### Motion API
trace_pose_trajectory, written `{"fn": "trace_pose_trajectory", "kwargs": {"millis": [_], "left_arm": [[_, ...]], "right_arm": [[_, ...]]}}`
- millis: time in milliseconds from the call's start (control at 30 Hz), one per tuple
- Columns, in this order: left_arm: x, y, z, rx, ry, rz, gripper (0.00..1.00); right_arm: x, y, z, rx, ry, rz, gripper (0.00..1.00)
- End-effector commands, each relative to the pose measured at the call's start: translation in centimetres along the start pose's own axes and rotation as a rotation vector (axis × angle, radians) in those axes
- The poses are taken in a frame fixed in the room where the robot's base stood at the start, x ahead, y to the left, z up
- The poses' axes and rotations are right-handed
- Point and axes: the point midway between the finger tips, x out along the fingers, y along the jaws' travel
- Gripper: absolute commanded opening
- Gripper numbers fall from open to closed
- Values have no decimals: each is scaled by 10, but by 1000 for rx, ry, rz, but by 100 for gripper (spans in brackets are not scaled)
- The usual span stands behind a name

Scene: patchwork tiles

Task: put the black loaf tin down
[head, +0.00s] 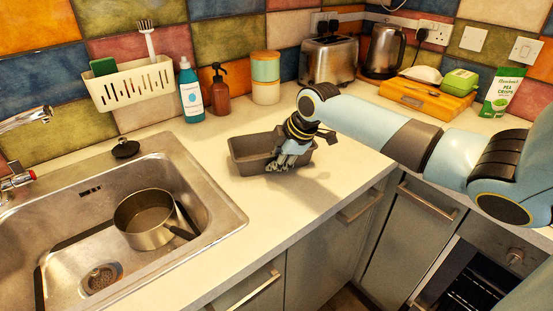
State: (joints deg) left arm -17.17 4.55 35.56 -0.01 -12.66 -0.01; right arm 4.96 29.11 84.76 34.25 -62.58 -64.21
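The black loaf tin (247,147) is dark grey to black and upright, with its open side up, over the pale worktop to the right of the sink. My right gripper (279,164) reaches down over the tin's near right side. Its fingers are at the near rim and appear shut on that wall. They cover part of the rim and inside. The tin is at or very close to the worktop; I cannot tell whether its base touches. A soft shadow falls to its right. My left gripper is not in view.
A steel sink (225,217) with a saucepan (145,218) lies left. A toaster (330,60) and kettle (383,52) stand farther back. The worktop (270,210) before the tin is clear.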

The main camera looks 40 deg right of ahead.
Motion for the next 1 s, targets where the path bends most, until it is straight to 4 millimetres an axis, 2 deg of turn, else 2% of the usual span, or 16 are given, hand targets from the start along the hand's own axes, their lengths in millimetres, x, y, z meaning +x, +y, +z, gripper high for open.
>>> {"fn": "trace_pose_trajectory", "kwargs": {"millis": [333,533,833,1000], "left_arm": [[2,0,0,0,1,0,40],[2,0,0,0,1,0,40],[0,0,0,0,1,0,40],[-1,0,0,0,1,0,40]], "right_arm": [[3,0,1,-1,1,3,0],[2,-1,1,0,1,1,28],[0,0,0,0,1,1,29],[-21,1,2,-4,-1,4,29]]}}
